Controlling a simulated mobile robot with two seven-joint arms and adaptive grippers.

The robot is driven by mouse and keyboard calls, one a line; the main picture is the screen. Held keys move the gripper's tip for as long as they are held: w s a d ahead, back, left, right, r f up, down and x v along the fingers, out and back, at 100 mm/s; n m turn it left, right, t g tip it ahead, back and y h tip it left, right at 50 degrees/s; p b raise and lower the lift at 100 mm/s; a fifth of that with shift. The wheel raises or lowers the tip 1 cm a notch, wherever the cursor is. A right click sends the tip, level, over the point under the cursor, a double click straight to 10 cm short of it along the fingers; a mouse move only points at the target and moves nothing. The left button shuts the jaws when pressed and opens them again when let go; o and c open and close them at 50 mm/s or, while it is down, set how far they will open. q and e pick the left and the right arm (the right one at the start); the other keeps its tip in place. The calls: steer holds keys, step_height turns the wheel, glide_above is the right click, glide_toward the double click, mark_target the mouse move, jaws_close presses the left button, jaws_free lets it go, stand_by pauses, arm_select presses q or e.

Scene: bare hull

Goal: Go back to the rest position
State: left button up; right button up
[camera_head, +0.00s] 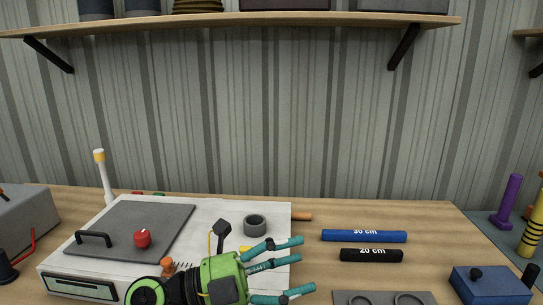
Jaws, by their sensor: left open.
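My left gripper (284,272) is green with teal fingers. It is open and empty, reaching in from the bottom of the head view and pointing right. It is in front of the right part of a white panel box (215,215); I cannot tell whether it touches anything. My right gripper does not show.
The box bears a grey lid (135,228) with a black handle, a red knob (142,238) and a grey ring (255,225). A blue box (490,285) stands right. A wall shelf (230,19) hangs above.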

arm_select(q)
steer(key=w+a+f+n+t+y, duration=0.25)
steer(key=a+n+t+y, duration=0.4)
steer(key=n+t, duration=0.35)
steer(key=w+a+f+n+t+y, duration=0.1)
steer(key=w+a+n+t+y, duration=0.2)
steer(key=a+n+t+y, duration=0.7)
steer(key=s+a+f+n+g+y, duration=0.25)
steer(key=f+n+g, duration=0.2)
steer(key=f, duration=0.35)
steer(key=s+a+f+n+g+y, duration=0.1)
steer(key=a+f+n+g, duration=0.25)
steer(key=f+n, duration=0.35)
steer(key=s+f+g, duration=1.2)
steer(key=s+f, duration=0.6)
steer(key=s, duration=0.3)
step_height(320, 180, down, 22)
steer(key=s+g, duration=0.2)
steer(key=s, duration=0.1)
steer(key=s+a+f, duration=0.3)
steer(key=s+f, duration=1.2)
steer(key=shift+s+m+g+h, duration=0.3)
steer(key=shift+s+m+g, duration=0.05)
steer(key=shift+m+g, duration=0.1)
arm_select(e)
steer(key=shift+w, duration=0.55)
